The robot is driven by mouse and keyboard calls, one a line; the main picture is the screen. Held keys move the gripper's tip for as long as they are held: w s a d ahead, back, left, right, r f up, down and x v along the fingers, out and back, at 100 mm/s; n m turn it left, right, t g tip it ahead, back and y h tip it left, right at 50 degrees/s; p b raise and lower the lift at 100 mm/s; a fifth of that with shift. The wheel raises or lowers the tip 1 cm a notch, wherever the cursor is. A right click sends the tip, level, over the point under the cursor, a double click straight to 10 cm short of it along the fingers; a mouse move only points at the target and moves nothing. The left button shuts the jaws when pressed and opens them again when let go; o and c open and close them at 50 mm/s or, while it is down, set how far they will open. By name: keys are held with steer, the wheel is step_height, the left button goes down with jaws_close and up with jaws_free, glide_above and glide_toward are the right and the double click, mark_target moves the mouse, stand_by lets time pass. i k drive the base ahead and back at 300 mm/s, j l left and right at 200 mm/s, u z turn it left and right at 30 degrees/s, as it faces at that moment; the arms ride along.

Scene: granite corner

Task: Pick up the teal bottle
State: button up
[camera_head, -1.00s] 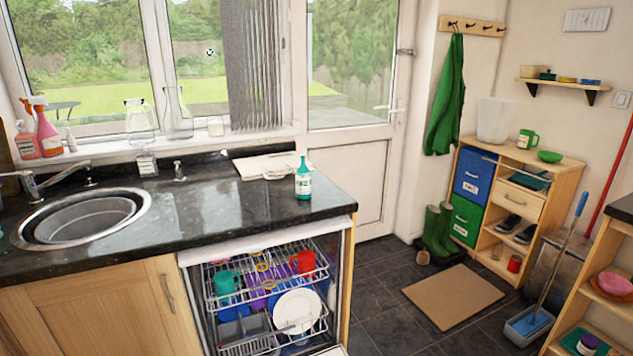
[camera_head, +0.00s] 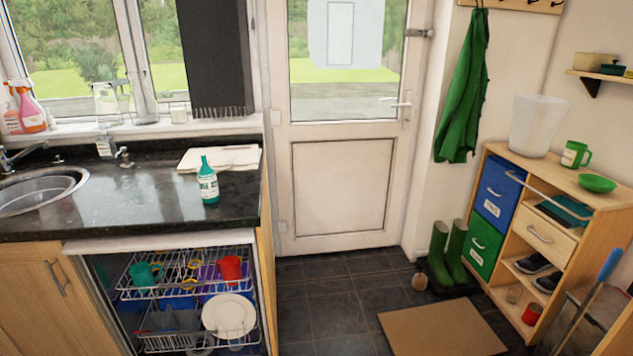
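The teal bottle (camera_head: 208,182) stands upright on the black granite counter (camera_head: 120,205), near its right end. It has a white label and a narrow teal neck. It stands in front of a pale board or folded cloth (camera_head: 222,158) and appears apart from it. My gripper is not in view.
Below the counter, an open dishwasher (camera_head: 190,290) has its racks of dishes showing. A sink (camera_head: 40,190) is at the left. Dark floor tiles are clear before the white door (camera_head: 342,185). A brown mat (camera_head: 440,325), green boots (camera_head: 447,252) and a wooden shelf unit (camera_head: 560,195) stand right.

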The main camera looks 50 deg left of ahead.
mark_target(207, 178)
steer(key=i+l+z, duration=0.2)
steer(key=i, duration=0.15)
steer(key=i+z, duration=0.15)
steer(key=i, duration=0.2)
steer(key=i+u, duration=0.45)
steer(key=i+l+u, duration=0.15)
steer(key=i+u, duration=0.35)
